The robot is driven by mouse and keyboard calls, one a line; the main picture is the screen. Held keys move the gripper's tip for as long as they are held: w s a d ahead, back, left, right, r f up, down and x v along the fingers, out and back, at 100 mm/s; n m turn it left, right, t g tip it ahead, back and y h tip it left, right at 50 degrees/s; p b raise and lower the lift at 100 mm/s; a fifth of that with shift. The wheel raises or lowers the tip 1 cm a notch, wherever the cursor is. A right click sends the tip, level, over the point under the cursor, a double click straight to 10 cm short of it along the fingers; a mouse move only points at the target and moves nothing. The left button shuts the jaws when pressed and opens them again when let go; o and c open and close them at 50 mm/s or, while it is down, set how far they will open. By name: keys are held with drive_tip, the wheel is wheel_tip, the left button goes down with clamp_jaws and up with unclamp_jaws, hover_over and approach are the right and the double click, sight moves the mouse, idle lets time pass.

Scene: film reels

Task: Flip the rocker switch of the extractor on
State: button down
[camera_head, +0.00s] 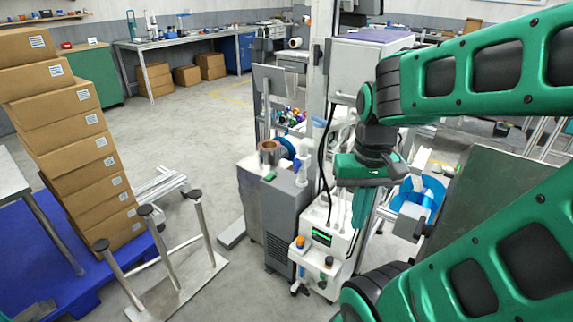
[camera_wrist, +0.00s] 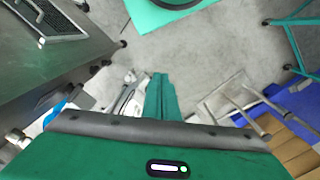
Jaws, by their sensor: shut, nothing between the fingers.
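The extractor appears to be the grey floor cabinet (camera_head: 286,207) with side louvres in the head view, left of my gripper. A small green part (camera_head: 269,177) on its top may be the rocker switch; its position cannot be read. My gripper (camera_head: 361,218) hangs from the green arm, fingers down, apart from the cabinet and in front of the white machine. In the wrist view my gripper's green fingers (camera_wrist: 161,82) are together, with nothing held. I cannot make out the switch in the wrist view.
A white machine (camera_head: 321,244) with a small lit display and knobs stands right of the cabinet. A metal pipe fitting (camera_head: 269,152) rises from the cabinet top. Stacked cartons (camera_head: 85,150) and a metal stand (camera_head: 176,284) are left. Open floor lies behind.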

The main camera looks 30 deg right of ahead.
drive_tip(key=shift+w+a, duration=0.15)
drive_tip(key=shift+w, duration=0.05)
drive_tip(key=w+a+r+n+t, duration=0.1)
drive_tip(key=w+a+n, duration=0.15)
drive_tip(key=w, duration=0.65)
drive_tip(key=w+a+r+n+t, duration=0.1)
drive_tip(key=w+a+n+t, duration=0.15)
drive_tip(key=w, duration=0.65)
drive_tip(key=w+a+r+n+t, duration=0.1)
drive_tip(key=w+a+r+n, duration=0.15)
drive_tip(key=w, duration=0.75)
drive_tip(key=w+d+f, duration=0.3)
drive_tip(key=w+d, duration=0.1)
drive_tip(key=w, duration=0.4)
drive_tip(key=w+d+f, duration=0.3)
drive_tip(key=w+d, duration=0.2)
drive_tip(key=w, duration=0.2)
drive_tip(key=w+d+f+n, duration=0.3)
drive_tip(key=w+d+f, duration=0.7)
drive_tip(key=w+d, duration=0.1)
drive_tip(key=shift+d+f+g, duration=0.15)
drive_tip(key=shift+f+g, duration=0.25)
drive_tip(key=shift+g, duration=0.05)
